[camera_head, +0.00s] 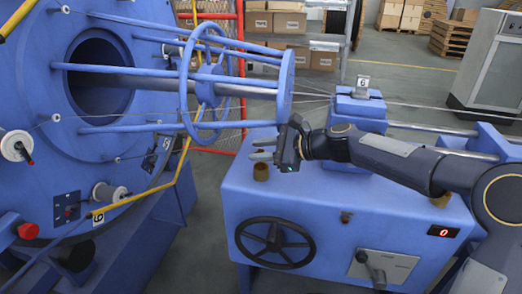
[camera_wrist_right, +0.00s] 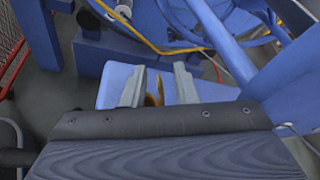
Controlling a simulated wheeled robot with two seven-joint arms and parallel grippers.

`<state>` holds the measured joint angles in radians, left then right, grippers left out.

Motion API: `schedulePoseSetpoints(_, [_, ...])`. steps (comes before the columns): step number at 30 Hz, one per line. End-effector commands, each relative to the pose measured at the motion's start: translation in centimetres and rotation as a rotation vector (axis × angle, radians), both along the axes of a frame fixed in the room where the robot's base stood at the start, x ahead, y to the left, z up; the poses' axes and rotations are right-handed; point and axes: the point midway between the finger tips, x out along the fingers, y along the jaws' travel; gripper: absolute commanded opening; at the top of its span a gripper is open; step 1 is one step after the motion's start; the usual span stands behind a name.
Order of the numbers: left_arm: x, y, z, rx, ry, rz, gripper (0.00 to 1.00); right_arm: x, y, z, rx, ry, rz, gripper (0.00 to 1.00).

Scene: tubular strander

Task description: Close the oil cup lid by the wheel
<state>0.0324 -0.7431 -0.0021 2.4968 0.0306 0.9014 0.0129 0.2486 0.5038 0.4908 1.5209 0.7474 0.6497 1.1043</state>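A small brass oil cup (camera_head: 261,172) stands on the blue machine housing, above and slightly left of the black handwheel (camera_head: 275,242). My right gripper (camera_head: 256,149) is just above this cup, its fingers pointing left and spread apart. In the right wrist view the open fingers of the right gripper (camera_wrist_right: 159,70) show with a brass part, likely the oil cup (camera_wrist_right: 156,92), between and beyond them. I cannot tell whether they touch it, nor how its lid stands. My left gripper is not in view.
A blue wheel-shaped frame (camera_head: 205,82) and thin wires are behind left. A lever (camera_head: 375,268) and red display (camera_head: 443,232) are on the housing front.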

Motion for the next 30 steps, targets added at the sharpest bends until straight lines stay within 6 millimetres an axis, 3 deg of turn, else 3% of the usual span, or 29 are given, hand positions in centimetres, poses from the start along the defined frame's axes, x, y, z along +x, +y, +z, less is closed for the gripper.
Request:
schedulePoseSetpoints(7, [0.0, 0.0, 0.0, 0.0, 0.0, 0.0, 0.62, 0.0, 0.1, 0.0, 0.0, -0.001, 0.0, 0.25])
schedulePoseSetpoints(13, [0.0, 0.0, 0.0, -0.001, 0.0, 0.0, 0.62, 0.0, 0.0, 0.0, 0.0, -0.001, 0.0, 0.0])
schedulePoseSetpoints(23, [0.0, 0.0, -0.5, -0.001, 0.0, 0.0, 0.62, -0.1, 0.1, -0.2, -0.006, -0.016, 0.001, 0.0])
schedulePoseSetpoints(30, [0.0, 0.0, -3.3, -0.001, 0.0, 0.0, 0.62, -0.6, 0.2, -0.9, -0.037, -0.113, 0.0, 0.0])
